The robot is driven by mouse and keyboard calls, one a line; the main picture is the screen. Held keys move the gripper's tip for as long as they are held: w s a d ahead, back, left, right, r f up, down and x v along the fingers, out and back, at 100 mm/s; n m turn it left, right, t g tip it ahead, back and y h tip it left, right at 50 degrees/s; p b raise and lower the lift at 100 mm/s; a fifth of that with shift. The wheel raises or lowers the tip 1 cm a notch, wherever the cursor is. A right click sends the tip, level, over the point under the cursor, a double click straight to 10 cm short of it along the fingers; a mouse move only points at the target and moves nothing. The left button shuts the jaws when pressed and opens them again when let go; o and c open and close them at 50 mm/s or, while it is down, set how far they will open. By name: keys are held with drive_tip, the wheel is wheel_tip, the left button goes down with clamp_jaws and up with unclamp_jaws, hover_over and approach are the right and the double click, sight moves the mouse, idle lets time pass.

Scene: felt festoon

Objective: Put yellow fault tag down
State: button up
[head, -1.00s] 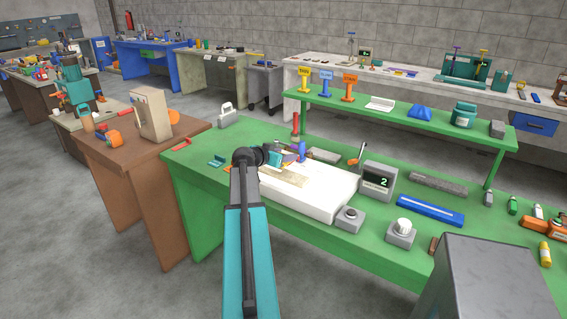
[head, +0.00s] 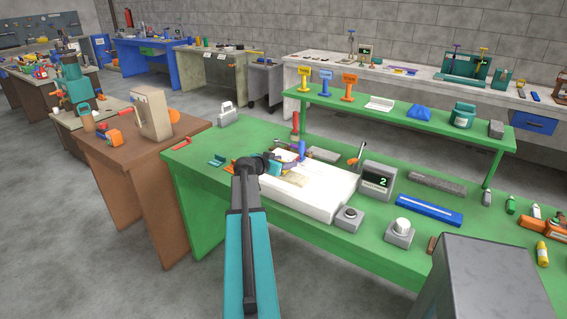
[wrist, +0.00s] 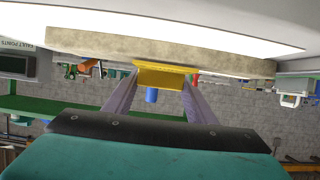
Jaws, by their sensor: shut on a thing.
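My gripper (wrist: 164,92) is shut on the yellow fault tag (wrist: 165,77), which sits between the two purple-grey fingertips in the wrist view. The tag lies against or just in front of the edge of a tan felt strip (wrist: 110,45); I cannot tell whether they touch. In the head view my gripper (head: 288,163) is low over the white board (head: 318,190) on the green bench, and the tag is not clear there. The tan strip (head: 292,181) lies on the board. A blue upright piece (head: 302,150) stands just beyond the gripper.
A display reading 2 (head: 377,181) stands right of the board. A grey button box (head: 347,217) and a white-knobbed box (head: 400,232) are near the front edge. Yellow, blue and orange stands (head: 348,87) are on the raised green shelf.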

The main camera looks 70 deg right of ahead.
drive_tip(key=shift+f+b, duration=0.2)
drive_tip(key=shift+b, duration=0.1)
drive_tip(key=o, duration=1)
drive_tip(key=shift+r, duration=0.1)
drive_tip(key=shift+o, duration=0.2)
drive_tip(key=shift+a+r+p, duration=0.1)
drive_tip(key=shift+r+p, duration=0.05)
drive_tip(key=shift+p, duration=0.15)
drive_tip(key=b+v, duration=0.3)
drive_tip(key=v, duration=0.9)
drive_tip(key=shift+w, duration=0.1)
